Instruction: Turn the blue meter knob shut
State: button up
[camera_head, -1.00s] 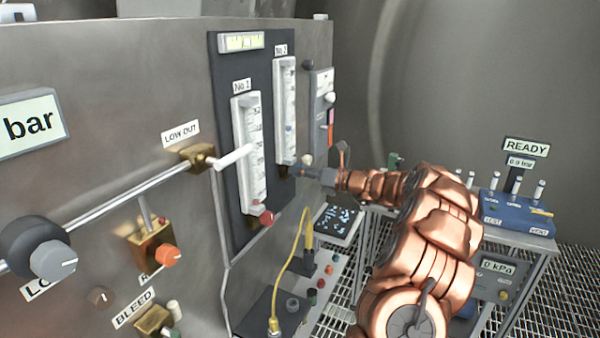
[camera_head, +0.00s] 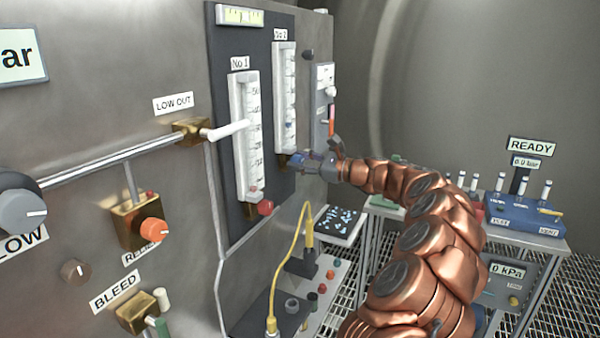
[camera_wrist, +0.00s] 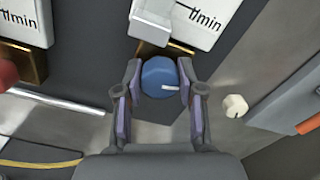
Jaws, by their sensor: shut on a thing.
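The blue meter knob (camera_wrist: 160,78) sits in the middle of the wrist view, with a white mark pointing right. It is at the foot of the No 2 flow meter (camera_head: 284,95). My gripper (camera_wrist: 160,90) has one finger on each side of the knob and is shut on it. In the head view my gripper (camera_head: 308,160) reaches the panel from the right, and a bit of the blue knob (camera_head: 297,159) shows at its tip. The No 1 meter (camera_head: 244,130) stands to the left, with a red knob (camera_head: 265,207) at its foot.
A white lever (camera_head: 228,130) sticks out from the LOW OUT valve, left of the meters. A small white knob (camera_wrist: 235,105) is close to the right of my gripper. A yellow cable (camera_head: 295,260) rises below. A bench with a blue box (camera_head: 525,218) stands at right.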

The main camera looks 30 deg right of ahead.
jog(key=n+b, duration=0.5)
jog(key=shift+f, duration=0.25)
jog(key=shift+a+r+n+b, duration=0.1)
jog(key=shift+n+b, duration=1.1)
jog(key=shift+n, duration=0.1)
jog(key=shift+r, duration=0.1)
jog(key=o, duration=0.9)
jog(key=v, duration=1.2)
